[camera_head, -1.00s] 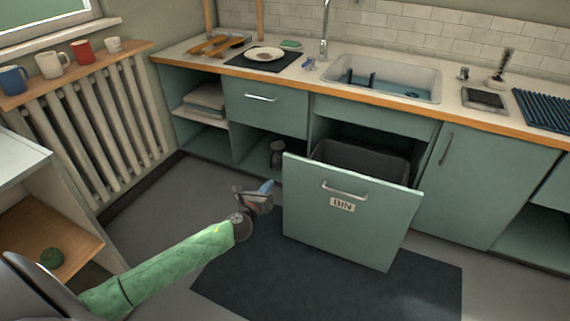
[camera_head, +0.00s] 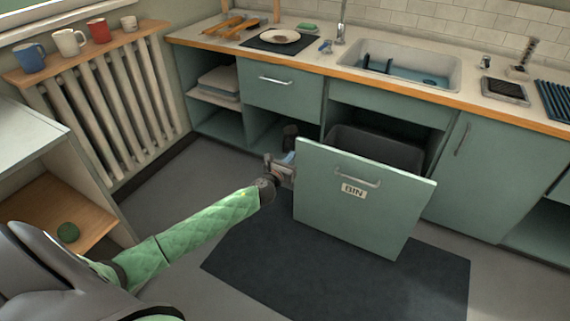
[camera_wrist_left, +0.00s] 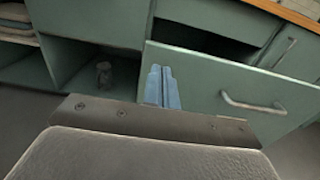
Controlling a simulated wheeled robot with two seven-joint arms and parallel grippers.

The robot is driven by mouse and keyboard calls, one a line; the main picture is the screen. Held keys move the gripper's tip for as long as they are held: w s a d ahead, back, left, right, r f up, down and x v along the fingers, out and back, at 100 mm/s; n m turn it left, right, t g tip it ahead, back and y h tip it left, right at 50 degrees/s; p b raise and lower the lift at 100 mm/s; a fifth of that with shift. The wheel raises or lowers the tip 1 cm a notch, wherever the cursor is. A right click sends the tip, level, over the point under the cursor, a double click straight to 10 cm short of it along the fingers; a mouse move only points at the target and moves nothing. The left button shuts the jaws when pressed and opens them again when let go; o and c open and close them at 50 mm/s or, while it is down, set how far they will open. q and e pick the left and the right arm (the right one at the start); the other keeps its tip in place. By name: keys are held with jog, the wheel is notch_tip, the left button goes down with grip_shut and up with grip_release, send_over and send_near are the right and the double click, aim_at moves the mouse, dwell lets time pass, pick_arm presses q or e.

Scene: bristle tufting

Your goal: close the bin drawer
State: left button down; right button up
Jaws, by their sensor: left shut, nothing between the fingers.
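The bin drawer (camera_head: 350,215) is pulled out from the cabinet under the sink. Its green front has a bar handle (camera_head: 357,176) and a "BIN" label, and a dark bin (camera_head: 378,146) shows behind it. My left gripper (camera_head: 289,159) is at the left edge of the drawer front. In the left wrist view, its blue fingers (camera_wrist_left: 162,88) are shut with nothing between them, overlapping the left part of the drawer front (camera_wrist_left: 215,90). I cannot tell whether they touch it. The handle (camera_wrist_left: 253,104) is to their right. My right gripper is not in view.
An open compartment (camera_head: 268,135) with a dark object lies left of the bin drawer. A dark mat (camera_head: 330,265) covers the floor below it. The radiator (camera_head: 115,110) and a white shelf unit (camera_head: 40,165) stand at the left.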

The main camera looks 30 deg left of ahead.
aim_at(302, 142)
pick_arm(q)
jog(key=w, duration=0.5)
jog(key=shift+w, duration=0.75)
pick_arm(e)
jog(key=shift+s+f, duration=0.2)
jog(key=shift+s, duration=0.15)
pick_arm(q)
jog(key=shift+w, duration=0.15)
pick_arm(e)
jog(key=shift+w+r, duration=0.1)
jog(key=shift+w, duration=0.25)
